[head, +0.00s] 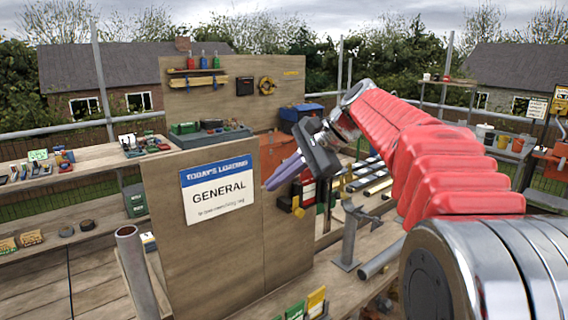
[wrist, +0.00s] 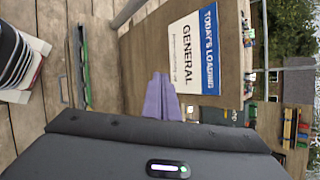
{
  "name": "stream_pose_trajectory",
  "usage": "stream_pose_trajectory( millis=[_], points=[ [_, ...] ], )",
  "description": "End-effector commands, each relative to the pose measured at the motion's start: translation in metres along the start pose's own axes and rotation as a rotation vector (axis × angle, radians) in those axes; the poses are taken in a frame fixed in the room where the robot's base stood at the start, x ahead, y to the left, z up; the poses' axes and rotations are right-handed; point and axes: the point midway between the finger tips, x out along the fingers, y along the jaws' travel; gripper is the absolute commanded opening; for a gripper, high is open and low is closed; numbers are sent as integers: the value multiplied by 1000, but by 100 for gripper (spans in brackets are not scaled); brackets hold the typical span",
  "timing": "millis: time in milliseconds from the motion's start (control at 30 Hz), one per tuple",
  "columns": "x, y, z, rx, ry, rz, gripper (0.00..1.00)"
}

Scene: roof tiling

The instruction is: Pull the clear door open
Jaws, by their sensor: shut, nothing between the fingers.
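I cannot make out a clear door in either view. A wooden cabinet-like panel (head: 220,255) stands in the middle of the head view, with a white and blue sign (head: 217,190) reading "TODAY'S LOADING GENERAL". The sign also shows turned sideways in the wrist view (wrist: 193,50). My gripper (head: 268,187) has purple fingers, shut with nothing between them, just right of the sign in the head view. In the wrist view the fingertips (wrist: 158,76) point toward the wooden panel below the sign. Whether they touch it I cannot tell.
A blue toolbox (head: 300,114) stands behind my gripper. Red and yellow items (head: 298,207) lie just right of the panel. A grey metal post (head: 348,235) rises from the bench further right. A grey pipe (head: 137,270) stands at the front left. Wooden shelves (head: 60,171) with small goods are at left.

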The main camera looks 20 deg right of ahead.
Motion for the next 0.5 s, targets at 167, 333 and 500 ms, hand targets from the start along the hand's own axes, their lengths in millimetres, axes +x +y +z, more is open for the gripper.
stream_pose_trajectory(
  millis=[167, 333, 500],
  points=[
    [3, 42, 22, -150, 82, 56, 0],
    [5, 86, 37, -303, 156, 116, 0],
    [7, 133, 48, -468, 222, 184, 0]
  ],
)
